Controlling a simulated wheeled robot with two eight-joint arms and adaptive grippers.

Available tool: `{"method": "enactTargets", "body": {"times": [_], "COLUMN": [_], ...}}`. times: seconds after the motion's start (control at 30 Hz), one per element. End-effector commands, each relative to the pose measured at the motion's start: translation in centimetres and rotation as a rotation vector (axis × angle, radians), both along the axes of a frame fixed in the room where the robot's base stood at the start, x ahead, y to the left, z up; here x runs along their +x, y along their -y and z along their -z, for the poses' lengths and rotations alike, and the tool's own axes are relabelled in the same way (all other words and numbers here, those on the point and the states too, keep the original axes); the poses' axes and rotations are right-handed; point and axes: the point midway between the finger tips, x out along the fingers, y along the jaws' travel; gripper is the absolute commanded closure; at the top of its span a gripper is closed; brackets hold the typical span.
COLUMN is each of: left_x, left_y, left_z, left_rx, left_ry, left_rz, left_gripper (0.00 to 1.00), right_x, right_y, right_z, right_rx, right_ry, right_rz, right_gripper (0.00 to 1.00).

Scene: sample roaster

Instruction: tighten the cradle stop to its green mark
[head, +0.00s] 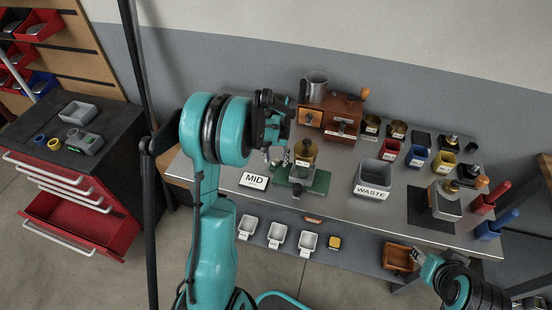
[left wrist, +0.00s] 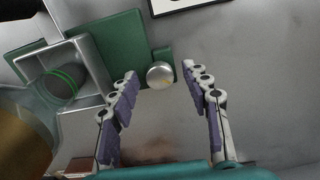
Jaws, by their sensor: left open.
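The cradle is a grey square frame (left wrist: 88,72) on a green base (left wrist: 120,38) in the left wrist view. A dark round part with a green ring (left wrist: 62,84) sits inside the frame. A round silver knob (left wrist: 160,75), probably the stop, stands by a small green block at the base's edge. My left gripper (left wrist: 160,71) is open, with the knob between its fingertips in the picture; no contact shows. In the head view the left gripper (head: 276,128) is above and left of the green base (head: 318,182). My right gripper (head: 430,268) is at lower right, its fingers unclear.
A MID sign (head: 254,181) lies left of the green base and a WASTE bin (head: 373,178) stands to its right. A wooden box (head: 330,116) stands behind. Several coloured cups and tools fill the right side of the metal table (head: 340,208).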

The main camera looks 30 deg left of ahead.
Motion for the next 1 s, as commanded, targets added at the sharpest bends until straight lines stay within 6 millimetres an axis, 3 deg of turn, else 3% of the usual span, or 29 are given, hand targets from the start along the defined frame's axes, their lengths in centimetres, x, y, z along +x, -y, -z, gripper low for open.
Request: {"method": "enactTargets", "body": {"times": [0.1, 0.13, 0.3, 0.67, 1.0], "left_x": [0.01, 0.01, 0.01, 0.00, 0.00], "left_y": [0.00, 0.00, 0.00, 0.00, 0.02], "left_z": [-0.04, -0.04, -0.05, -0.04, -0.02], "left_rx": [0.000, 0.000, 0.000, 0.000, 0.000], "left_ry": [0.000, 0.000, 0.000, 0.000, 0.000], "left_rz": [0.000, 0.000, 0.000, 0.032, 0.242], "left_gripper": [0.52, 0.57, 1.00, 1.00, 1.00], "right_x": [0.01, 0.01, 0.01, 0.00, 0.01], "right_y": [0.00, 0.00, 0.00, 0.00, 0.00], "right_z": [-0.04, -0.04, -0.04, 0.02, 0.27], "right_rx": [0.000, 0.000, 0.000, 0.000, 0.000], "right_ry": [0.000, 0.000, 0.000, 0.000, 0.000], "right_rz": [0.000, 0.000, 0.000, 0.000, 0.000], "right_gripper": [0.60, 0.60, 0.60, 0.60, 0.60]}}
